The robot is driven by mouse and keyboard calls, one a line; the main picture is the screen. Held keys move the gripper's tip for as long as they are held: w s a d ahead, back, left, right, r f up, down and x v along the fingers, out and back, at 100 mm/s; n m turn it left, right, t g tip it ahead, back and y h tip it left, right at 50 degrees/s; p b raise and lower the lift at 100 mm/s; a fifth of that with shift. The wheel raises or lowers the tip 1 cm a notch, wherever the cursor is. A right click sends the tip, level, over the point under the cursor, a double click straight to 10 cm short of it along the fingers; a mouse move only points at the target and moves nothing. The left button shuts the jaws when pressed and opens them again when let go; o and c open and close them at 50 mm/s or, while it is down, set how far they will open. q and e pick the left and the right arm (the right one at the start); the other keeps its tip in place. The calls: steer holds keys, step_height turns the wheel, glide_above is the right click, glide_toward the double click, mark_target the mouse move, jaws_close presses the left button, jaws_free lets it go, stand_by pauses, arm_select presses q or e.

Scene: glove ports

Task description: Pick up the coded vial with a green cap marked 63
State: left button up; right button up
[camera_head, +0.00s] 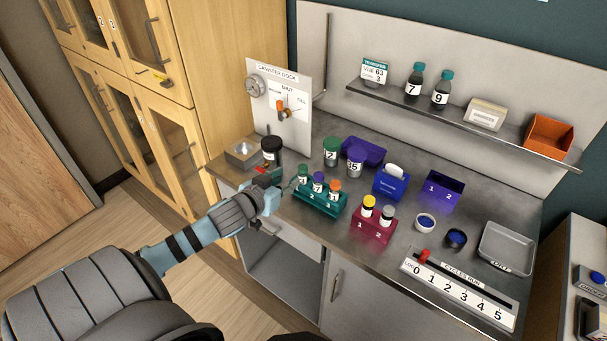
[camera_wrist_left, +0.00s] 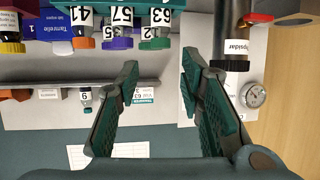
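The green-capped vial (camera_head: 303,175) stands at the left end of the teal rack (camera_head: 318,203), beside a purple-capped and an orange-capped vial. Its label is too small to read surely in the head view. The left wrist view is upside down and shows a label marked 63 (camera_wrist_left: 162,18), with green cap colour below it. My left gripper (camera_head: 283,187) is just left of the rack, at about vial height. In the left wrist view its two fingers (camera_wrist_left: 155,92) are wide apart with nothing between them. My right gripper is not in view.
A black-capped canister (camera_head: 271,150) stands by the canister dock (camera_head: 283,100), close behind my left gripper. Green-capped jar 2 (camera_head: 331,152) and jar 35 (camera_head: 355,162) stand behind the rack. A maroon rack (camera_head: 372,228) is to its right. A shelf (camera_head: 455,117) runs above the counter.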

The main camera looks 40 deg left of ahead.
mark_target(301, 171)
arm_select(q)
steer(key=b+x, duration=0.2)
steer(key=x, duration=0.9)
steer(key=shift+f, duration=0.25)
steer(key=shift+w+f, duration=0.1)
steer(key=shift+w, duration=0.1)
steer(key=shift+s, duration=0.1)
steer(key=c, duration=0.7)
